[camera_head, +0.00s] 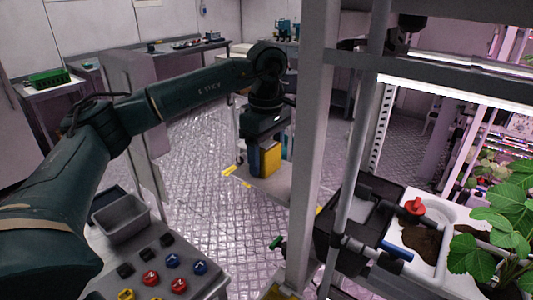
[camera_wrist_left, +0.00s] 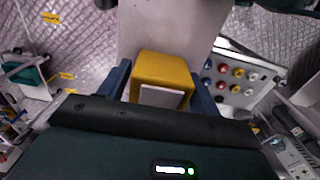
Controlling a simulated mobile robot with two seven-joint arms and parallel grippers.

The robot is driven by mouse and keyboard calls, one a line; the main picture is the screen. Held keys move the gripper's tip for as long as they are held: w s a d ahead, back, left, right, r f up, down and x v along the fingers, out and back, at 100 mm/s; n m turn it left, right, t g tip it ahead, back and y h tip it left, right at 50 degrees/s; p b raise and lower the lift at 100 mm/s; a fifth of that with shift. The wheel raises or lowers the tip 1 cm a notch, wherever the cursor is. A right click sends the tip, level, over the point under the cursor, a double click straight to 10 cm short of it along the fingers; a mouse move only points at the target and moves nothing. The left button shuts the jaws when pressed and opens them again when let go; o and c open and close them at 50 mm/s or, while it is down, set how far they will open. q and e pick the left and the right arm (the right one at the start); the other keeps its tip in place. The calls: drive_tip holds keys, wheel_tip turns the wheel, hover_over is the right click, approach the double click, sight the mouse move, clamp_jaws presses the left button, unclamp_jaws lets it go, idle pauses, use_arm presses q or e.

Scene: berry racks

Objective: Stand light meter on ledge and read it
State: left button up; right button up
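My left gripper (camera_head: 266,150) hangs from the arm coming in from the left, left of the rack's upright post. It is shut on a yellow block-shaped thing with a pale grey face, which looks like the light meter (camera_head: 270,161). In the left wrist view the light meter (camera_wrist_left: 163,72) sits between the blue fingers of the gripper (camera_wrist_left: 160,85), clear of the floor. No reading can be made out on its face. Which surface is the ledge I cannot tell; the rack (camera_head: 310,120) stands at the right.
A bench with coloured knobs (camera_head: 172,260) and a grey bin (camera_head: 122,218) stands at the lower left. A white tub with soil (camera_head: 455,212), a red-topped item (camera_head: 414,205) and leafy plants (camera_head: 490,225) are in the rack. Open metal floor (camera_head: 205,190) lies between.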

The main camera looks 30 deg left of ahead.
sight(267, 143)
use_arm(q)
drive_tip(key=shift+o, duration=0.8)
drive_tip(key=shift+r, duration=0.3)
wheel_tip(267, 143, up, 7)
drive_tip(key=shift+r+b, duration=0.15)
drive_tip(key=shift+b, duration=0.3)
use_arm(e)
drive_tip(key=shift+f, duration=0.1)
